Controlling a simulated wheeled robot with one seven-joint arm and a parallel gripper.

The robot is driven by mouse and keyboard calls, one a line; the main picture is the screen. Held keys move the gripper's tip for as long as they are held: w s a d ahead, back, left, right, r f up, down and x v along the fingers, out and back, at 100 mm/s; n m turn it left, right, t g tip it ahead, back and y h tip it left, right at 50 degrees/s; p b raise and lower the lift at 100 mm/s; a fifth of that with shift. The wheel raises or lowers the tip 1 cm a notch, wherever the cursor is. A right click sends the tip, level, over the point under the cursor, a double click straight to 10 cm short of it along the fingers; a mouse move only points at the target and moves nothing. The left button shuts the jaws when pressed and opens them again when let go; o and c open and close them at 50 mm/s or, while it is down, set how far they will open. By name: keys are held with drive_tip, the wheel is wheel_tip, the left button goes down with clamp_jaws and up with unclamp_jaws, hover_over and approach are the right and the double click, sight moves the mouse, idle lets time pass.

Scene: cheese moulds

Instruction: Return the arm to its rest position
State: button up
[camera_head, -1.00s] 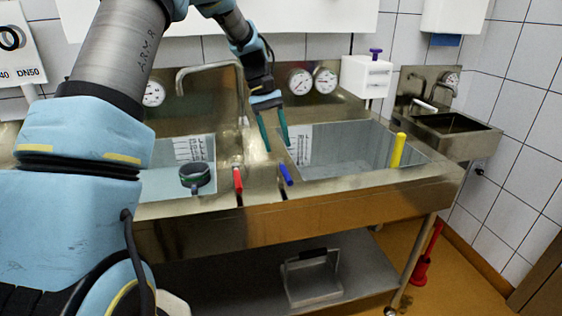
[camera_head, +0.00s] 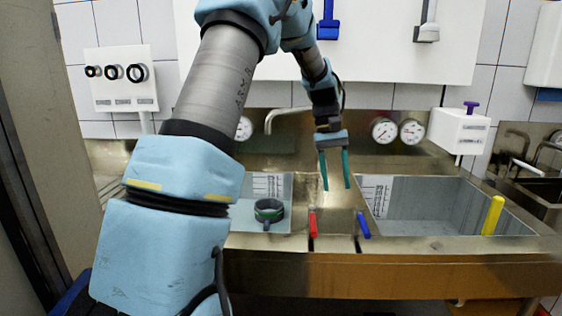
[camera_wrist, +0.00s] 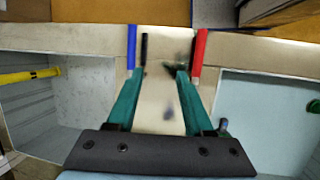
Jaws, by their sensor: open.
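My gripper (camera_head: 336,170) is open and empty, its two teal fingers pointing down above the steel strip between the two basins. In the wrist view my gripper (camera_wrist: 162,75) shows its fingers spread over the bare strip, with nothing between them. My arm reaches up and over from the left side of the head view. The red handle (camera_head: 312,224) and the blue handle (camera_head: 363,226) stand at the front of the strip, below the gripper in the head view. The wrist view also shows the blue handle (camera_wrist: 131,47) and the red handle (camera_wrist: 199,52) beyond the fingertips.
The right basin (camera_head: 430,228) holds a yellow upright piece (camera_head: 493,215). A dark round ring-like item (camera_head: 269,210) is at the left basin. Gauges (camera_head: 384,131), a tap (camera_head: 285,115) and a white box with a purple knob (camera_head: 458,130) stand behind. A wall panel (camera_head: 128,80) is at left.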

drive_tip(key=s+a+f+t, duration=0.1)
drive_tip(key=s+a, duration=0.3)
drive_tip(key=a, duration=0.4)
drive_tip(key=s+a+f+t, duration=0.2)
drive_tip(key=s+a, duration=0.3)
drive_tip(key=a, duration=0.3)
drive_tip(key=s+a+f+t+y, duration=0.1)
drive_tip(key=s+a, duration=0.3)
drive_tip(key=a, duration=0.4)
drive_tip(key=shift+s+a+f+t, duration=0.15)
drive_tip(key=shift+s+f+t, duration=0.25)
drive_tip(key=shift+t, duration=0.2)
